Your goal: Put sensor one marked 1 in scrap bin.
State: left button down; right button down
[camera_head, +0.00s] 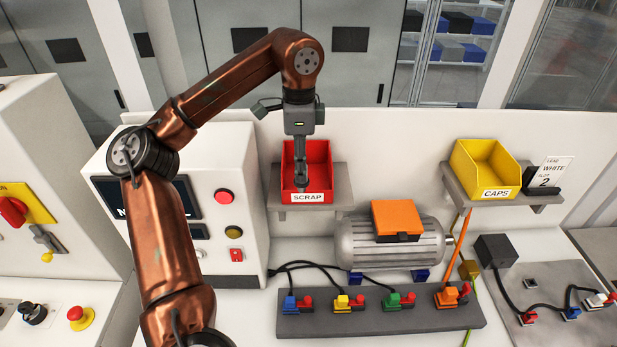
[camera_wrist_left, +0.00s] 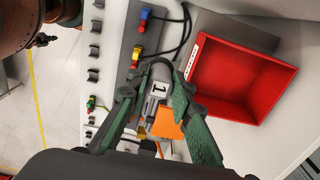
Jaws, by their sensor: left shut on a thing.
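The red scrap bin (camera_head: 320,160), labelled SCRAP, sits on a grey shelf against the back panel. It is open-topped and looks empty in the left wrist view (camera_wrist_left: 243,70). My left gripper (camera_head: 301,183) points down and overlaps the bin in the head view. In the left wrist view the left gripper (camera_wrist_left: 160,75) is shut on a small pale sensor marked 1 (camera_wrist_left: 160,90). There the bin lies to the right of the fingertips. The sensor cannot be made out clearly in the head view. My right gripper is in neither view.
An orange-topped motor (camera_head: 390,240) stands right of the bin, behind a grey connector strip (camera_head: 380,315). A yellow CAPS bin (camera_head: 482,170) sits on a shelf at the right. A control cabinet (camera_head: 240,165) stands close on the left.

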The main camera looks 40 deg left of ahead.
pick_arm(q)
jog(key=w+a+f, duration=0.2)
jog(key=w+f, duration=0.1)
jog(key=f, duration=0.1)
jog(key=w+a+f, duration=0.2)
jog(key=w+f, duration=0.1)
jog(key=f, duration=0.1)
jog(key=w+a+f, duration=0.2)
jog(key=w+f, duration=0.1)
jog(key=f, duration=0.1)
jog(key=shift+w, duration=0.2)
jog(key=shift+r, duration=0.1)
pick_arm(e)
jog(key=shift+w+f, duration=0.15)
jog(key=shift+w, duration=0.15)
pick_arm(q)
jog(key=shift+d, duration=0.1)
jog(key=c, duration=2.2)
grip_release()
jog(key=shift+f, duration=0.2)
jog(key=shift+o, duration=1.1)
